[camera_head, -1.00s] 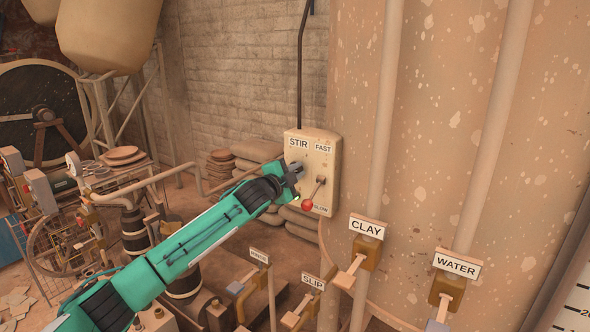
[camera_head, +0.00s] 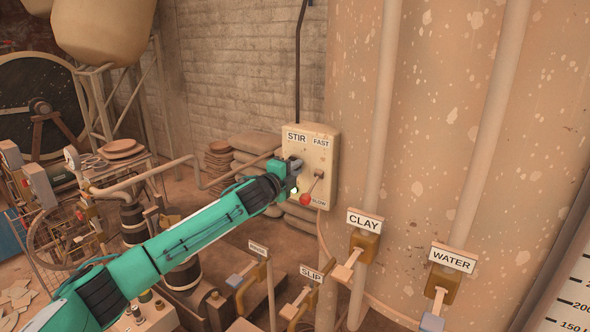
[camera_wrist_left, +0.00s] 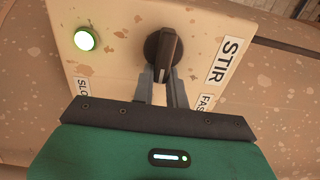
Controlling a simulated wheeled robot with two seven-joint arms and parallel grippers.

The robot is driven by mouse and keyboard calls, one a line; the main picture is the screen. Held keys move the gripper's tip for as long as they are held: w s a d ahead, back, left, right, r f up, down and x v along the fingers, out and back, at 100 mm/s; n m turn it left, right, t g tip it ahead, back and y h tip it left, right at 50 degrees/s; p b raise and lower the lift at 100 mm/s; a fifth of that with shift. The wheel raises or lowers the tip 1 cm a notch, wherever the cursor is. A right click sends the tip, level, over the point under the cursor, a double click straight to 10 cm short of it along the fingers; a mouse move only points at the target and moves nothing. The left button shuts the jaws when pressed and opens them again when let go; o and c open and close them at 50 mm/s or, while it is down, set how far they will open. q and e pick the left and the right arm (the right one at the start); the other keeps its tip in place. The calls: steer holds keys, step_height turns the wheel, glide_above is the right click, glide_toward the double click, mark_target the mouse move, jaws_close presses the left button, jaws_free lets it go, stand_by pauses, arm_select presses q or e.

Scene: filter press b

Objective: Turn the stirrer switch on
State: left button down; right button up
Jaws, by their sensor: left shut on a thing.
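The stirrer switch is a dark, ridged rotary knob (camera_wrist_left: 163,45) on the cream STIR box (camera_head: 326,160), beside the STIR label (camera_wrist_left: 225,61). In the head view my left gripper (camera_head: 295,166) covers the knob. In the left wrist view its two grey fingers (camera_wrist_left: 162,80) are shut on the knob's grip bar. A round lamp (camera_wrist_left: 84,40) on the box glows green; it also shows just below the gripper in the head view. My right gripper is in neither view.
A red-ball lever (camera_head: 305,199) sits on the same box, right beside my gripper, between FAST and SLOW labels. CLAY (camera_head: 365,221) and WATER (camera_head: 453,259) valves stand to the right, the SLIP valve (camera_head: 311,273) below. Stacked sacks (camera_head: 250,160) lie behind my arm.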

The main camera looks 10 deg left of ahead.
arm_select(q)
steer(key=shift+f, duration=0.15)
steer(key=c, duration=1.4)
jaws_free()
steer(key=b+v, duration=0.5)
steer(key=v, duration=0.8)
steer(key=shift+s, duration=0.4)
steer(key=shift+a, duration=0.15)
